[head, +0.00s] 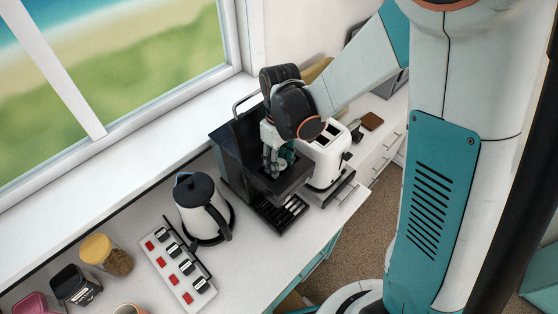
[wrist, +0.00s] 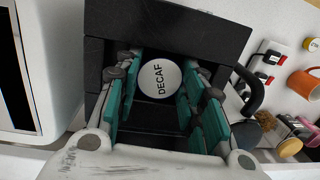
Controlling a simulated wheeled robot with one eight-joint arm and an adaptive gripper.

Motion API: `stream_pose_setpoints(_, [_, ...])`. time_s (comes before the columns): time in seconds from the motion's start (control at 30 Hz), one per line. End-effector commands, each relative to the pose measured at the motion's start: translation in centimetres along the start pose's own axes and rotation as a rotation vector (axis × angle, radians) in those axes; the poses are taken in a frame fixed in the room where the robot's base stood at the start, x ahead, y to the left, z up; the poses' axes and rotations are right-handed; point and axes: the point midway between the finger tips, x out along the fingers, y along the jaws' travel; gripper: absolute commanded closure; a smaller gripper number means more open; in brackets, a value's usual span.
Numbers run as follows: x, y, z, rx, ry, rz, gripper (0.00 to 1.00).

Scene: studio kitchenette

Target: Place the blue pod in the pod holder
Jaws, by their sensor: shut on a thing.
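The pod (wrist: 160,78) shows its round white lid, printed DECAF, with a thin blue rim, between my fingers in the wrist view. My gripper (wrist: 158,90) is shut on it; its teal finger pads lie on either side. In the head view my gripper (head: 276,158) is at the front of the black coffee machine (head: 234,170), above its slatted drip tray (head: 282,214). The coffee machine's dark body (wrist: 165,28) is right beyond the pod in the wrist view. The pod holder cannot be made out; the pod and my fingers cover that area.
A white toaster (head: 328,158) stands close on the right of the machine. A kettle (head: 203,208) stands on its left. A power strip (head: 176,264), a yellow-lidded jar (head: 106,254) and a dark container (head: 76,284) are further left. The counter front (head: 255,262) is clear.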

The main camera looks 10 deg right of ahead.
Motion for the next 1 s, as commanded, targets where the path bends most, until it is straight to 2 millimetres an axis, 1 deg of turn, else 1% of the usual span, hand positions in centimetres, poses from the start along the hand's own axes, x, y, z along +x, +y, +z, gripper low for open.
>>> stream_pose_setpoints(0.13, [0.4, 0.0, 0.0, 0.000, 0.000, 0.000, 0.76])
stream_pose_setpoints(0.17, [0.4, 0.0, 0.0, 0.000, 0.000, 0.000, 0.61])
stream_pose_setpoints(0.2, [0.3, 0.0, 0.0, 0.000, 0.000, 0.000, 0.52])
stream_pose_setpoints(0.23, [0.3, 0.0, 0.0, 0.000, 0.000, 0.000, 0.45])
stream_pose_setpoints(0.27, [0.3, 0.0, 0.0, 0.000, 0.000, 0.000, 0.43])
stream_pose_setpoints(0.57, [0.2, 0.0, 0.0, 0.000, 0.000, 0.000, 0.43])
stream_pose_setpoints(0.7, [-0.3, 0.0, 0.0, 0.000, 0.000, 0.000, 0.43])
stream_pose_setpoints(0.77, [-1.0, 0.0, 0.0, 0.000, 0.000, 0.000, 0.43])
stream_pose_setpoints(0.87, [-2.7, 0.0, 0.0, 0.000, 0.000, 0.000, 0.43])
stream_pose_setpoints(1.0, [-5.6, 0.0, 0.1, 0.000, 0.000, 0.000, 0.43])
